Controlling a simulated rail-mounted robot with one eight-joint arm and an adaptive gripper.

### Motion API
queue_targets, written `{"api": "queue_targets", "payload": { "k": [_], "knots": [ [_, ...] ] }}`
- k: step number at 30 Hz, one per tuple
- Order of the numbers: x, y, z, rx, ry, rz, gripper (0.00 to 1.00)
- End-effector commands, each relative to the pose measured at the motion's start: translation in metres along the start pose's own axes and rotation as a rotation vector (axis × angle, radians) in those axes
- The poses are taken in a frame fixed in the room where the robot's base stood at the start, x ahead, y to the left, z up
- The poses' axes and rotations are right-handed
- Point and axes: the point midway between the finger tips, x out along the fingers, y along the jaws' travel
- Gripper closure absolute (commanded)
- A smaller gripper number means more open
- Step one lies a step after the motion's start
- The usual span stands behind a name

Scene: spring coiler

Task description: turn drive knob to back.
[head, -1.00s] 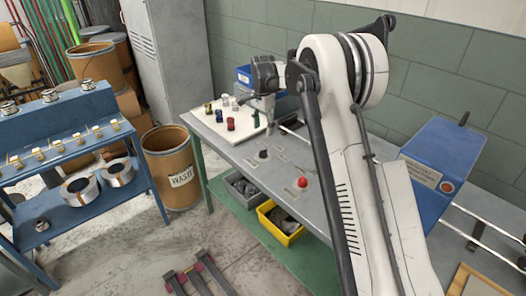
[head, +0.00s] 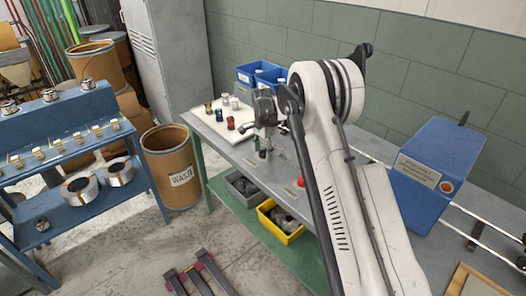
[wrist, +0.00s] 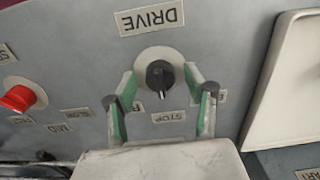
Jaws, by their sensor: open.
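The drive knob (wrist: 158,76) is black and round with a white pointer mark, on a pale disc under the DRIVE label (wrist: 151,17). In the wrist view its pointer faces down the picture toward the STOP label (wrist: 168,116). Labels at its left and right are partly covered by my fingers. My gripper (wrist: 160,82) is open, with one green-padded finger on each side of the knob. Gaps show between the pads and the knob; I cannot tell their height above the panel. In the head view my gripper (head: 263,152) is low over the bench and hides the knob.
A pale board (wrist: 281,78) lies at the right. In the head view, colored spools (head: 231,122) and blue bins (head: 247,76) stand beyond my gripper.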

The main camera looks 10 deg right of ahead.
Motion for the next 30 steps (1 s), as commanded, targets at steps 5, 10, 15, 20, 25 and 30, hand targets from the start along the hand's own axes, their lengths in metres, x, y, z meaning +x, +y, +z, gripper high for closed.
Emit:
{"api": "queue_targets", "payload": {
  "k": [5,10,15,20,25,30],
  "knots": [
    [-0.0002,0.0,-0.0001,0.0,0.0,0.0,0.59],
    [-0.0003,0.0,0.0,0.0,0.0,0.0,0.82],
    [-0.0004,0.0,0.0,-0.001,0.0,0.0,0.97],
    [0.0001,0.0,-0.0001,-0.019,0.0,0.0,0.97],
    [0.0012,-0.0001,-0.0001,-0.083,0.0,0.0,0.97],
    [0.0025,-0.0001,-0.0001,-0.198,0.0,0.0,0.97]
  ]
}}
